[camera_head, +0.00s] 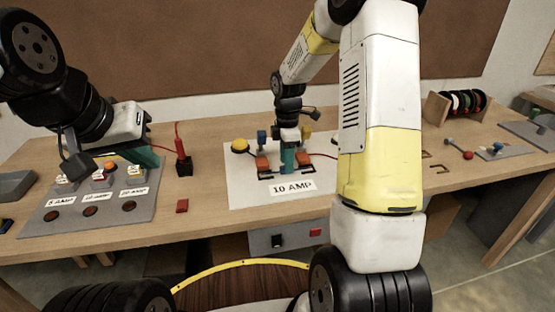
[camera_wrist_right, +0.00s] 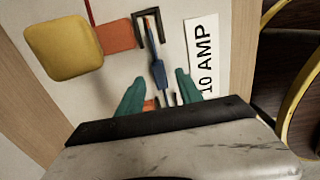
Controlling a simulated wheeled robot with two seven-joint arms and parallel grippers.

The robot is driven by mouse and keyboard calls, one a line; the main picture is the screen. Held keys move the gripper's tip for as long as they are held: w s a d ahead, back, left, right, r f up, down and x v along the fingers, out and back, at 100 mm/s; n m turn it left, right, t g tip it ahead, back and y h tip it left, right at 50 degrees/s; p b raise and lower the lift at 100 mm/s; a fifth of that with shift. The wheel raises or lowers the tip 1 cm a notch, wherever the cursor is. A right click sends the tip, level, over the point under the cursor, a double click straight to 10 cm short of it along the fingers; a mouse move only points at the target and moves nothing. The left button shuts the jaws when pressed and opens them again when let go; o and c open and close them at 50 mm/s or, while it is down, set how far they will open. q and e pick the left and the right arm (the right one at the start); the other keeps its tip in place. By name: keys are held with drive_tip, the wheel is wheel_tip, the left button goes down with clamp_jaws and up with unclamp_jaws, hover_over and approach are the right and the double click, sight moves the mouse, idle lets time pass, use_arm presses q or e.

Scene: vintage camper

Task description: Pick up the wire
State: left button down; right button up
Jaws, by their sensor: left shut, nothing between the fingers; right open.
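My right gripper (camera_head: 288,163) is open above the white 10 AMP board (camera_head: 240,190) on the bench. In the right wrist view, its two teal fingers (camera_wrist_right: 160,76) stand either side of a thin blue-grey piece with a brown end (camera_wrist_right: 157,68), which runs to a black bracket (camera_wrist_right: 148,30). I cannot tell whether this piece is the wire. A thin red wire (camera_head: 322,155) runs across the board toward my right arm; a red line (camera_wrist_right: 89,10) also shows in the wrist view. My left gripper (camera_head: 147,156) is shut and empty above the grey fuse panel.
The grey fuse panel (camera_head: 130,217) stands at the left, beside a red probe in a black holder (camera_head: 183,167). An orange block (camera_wrist_right: 117,34) and yellow knob (camera_wrist_right: 62,46) sit close to my right fingers. A wooden spool rack (camera_head: 437,108) stands at the right.

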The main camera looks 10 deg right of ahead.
drive_tip(key=shift+f, duration=0.85)
clamp_jaws()
drive_tip(key=shift+r, duration=0.1)
